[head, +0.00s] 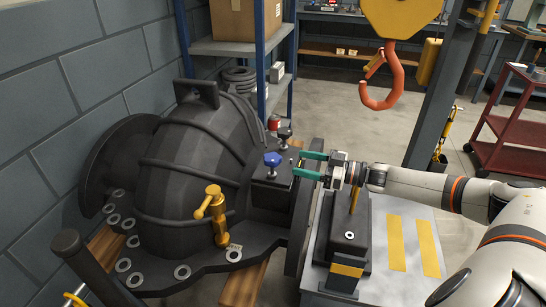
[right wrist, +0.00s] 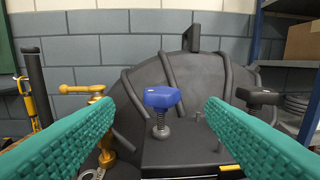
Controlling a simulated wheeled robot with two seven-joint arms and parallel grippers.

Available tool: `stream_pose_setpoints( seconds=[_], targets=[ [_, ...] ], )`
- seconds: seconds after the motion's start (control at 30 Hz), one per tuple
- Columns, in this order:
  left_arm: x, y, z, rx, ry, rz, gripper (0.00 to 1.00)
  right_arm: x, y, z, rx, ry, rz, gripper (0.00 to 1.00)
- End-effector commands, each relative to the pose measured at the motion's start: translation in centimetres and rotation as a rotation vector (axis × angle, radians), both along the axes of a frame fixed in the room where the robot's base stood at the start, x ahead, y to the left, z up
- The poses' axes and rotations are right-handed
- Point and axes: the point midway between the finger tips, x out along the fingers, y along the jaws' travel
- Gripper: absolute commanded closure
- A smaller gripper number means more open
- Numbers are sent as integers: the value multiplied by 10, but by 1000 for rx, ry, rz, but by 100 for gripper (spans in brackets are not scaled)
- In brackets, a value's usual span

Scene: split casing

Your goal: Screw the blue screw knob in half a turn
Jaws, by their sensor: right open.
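The blue screw knob (head: 272,159) stands upright on a dark block on the right side of the black casing (head: 195,150). My left gripper is not in view.
A black knob (head: 284,133) stands just behind the blue one. A yellow tap-like handle (head: 214,212) is on the casing's front. An orange crane hook (head: 382,82) hangs at the back. A grey table with a dark block (head: 349,232) lies below my right arm.

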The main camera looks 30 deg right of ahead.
Motion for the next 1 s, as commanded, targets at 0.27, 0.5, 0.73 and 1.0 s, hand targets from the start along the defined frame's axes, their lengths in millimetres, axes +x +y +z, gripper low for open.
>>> stream_pose_setpoints(
  seconds=[0.27, 0.5, 0.73, 1.0],
  targets=[
    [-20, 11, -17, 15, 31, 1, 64, 43, 33, 0, 3, -5, 0, 35],
    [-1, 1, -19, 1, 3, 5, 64, 69, 54, 0, 1, -3, -1, 35],
    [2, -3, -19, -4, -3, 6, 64, 76, 60, 0, -1, -1, 0, 35],
    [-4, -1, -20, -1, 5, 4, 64, 76, 60, 0, -1, 0, -1, 46]
  ],
)
